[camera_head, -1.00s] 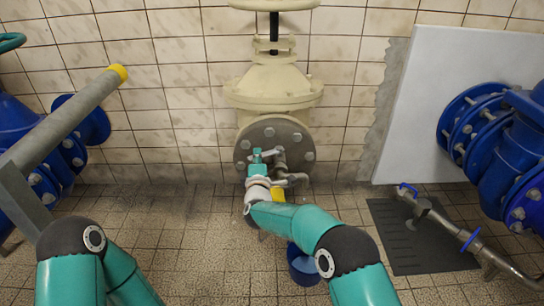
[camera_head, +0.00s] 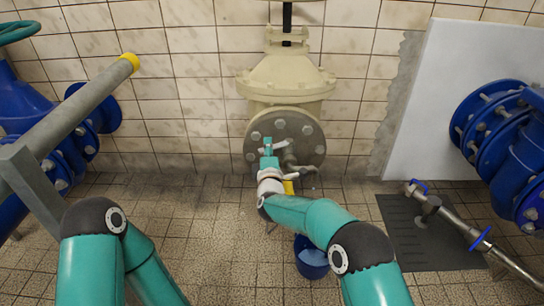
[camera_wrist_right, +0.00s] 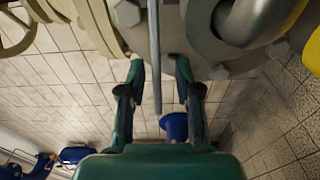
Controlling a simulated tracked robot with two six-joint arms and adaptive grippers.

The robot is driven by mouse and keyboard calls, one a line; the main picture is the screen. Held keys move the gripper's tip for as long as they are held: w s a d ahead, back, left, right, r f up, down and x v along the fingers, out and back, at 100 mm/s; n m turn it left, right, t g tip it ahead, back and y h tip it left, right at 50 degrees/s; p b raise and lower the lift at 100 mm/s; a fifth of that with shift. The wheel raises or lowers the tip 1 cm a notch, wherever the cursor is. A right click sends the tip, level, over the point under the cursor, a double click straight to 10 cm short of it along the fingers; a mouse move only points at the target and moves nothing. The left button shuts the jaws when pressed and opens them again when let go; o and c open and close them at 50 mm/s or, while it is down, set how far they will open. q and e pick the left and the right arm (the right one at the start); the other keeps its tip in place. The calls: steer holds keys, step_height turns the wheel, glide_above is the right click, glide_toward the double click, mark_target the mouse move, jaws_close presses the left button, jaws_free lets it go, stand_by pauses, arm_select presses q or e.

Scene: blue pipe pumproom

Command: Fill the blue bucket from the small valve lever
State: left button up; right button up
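The blue bucket (camera_head: 311,270) stands on the floor below the flanged valve, its inside showing lighter blue. A small pipe with a spout (camera_head: 305,169) comes off the grey flange (camera_head: 306,138). My right gripper (camera_head: 267,145) is at the small valve in front of the flange. In the right wrist view its fingers (camera_wrist_right: 157,90) are open, one on each side of the thin grey valve lever (camera_wrist_right: 154,55), with gaps visible. A blue object (camera_wrist_right: 175,126) beyond the fingers may be the bucket. My left gripper is out of view; only its arm shows.
A cream valve body (camera_head: 285,85) stands above the flange. Blue pipes (camera_head: 500,135) and a white slab (camera_head: 430,110) are at right. A dark mat (camera_head: 400,225) with a metal pipe lies on the right floor. A yellow-capped grey bar (camera_head: 85,100) crosses the left.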

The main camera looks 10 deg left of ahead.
steer(key=s+d, duration=0.2)
steer(key=s, duration=0.9)
steer(key=shift+s, duration=0.4)
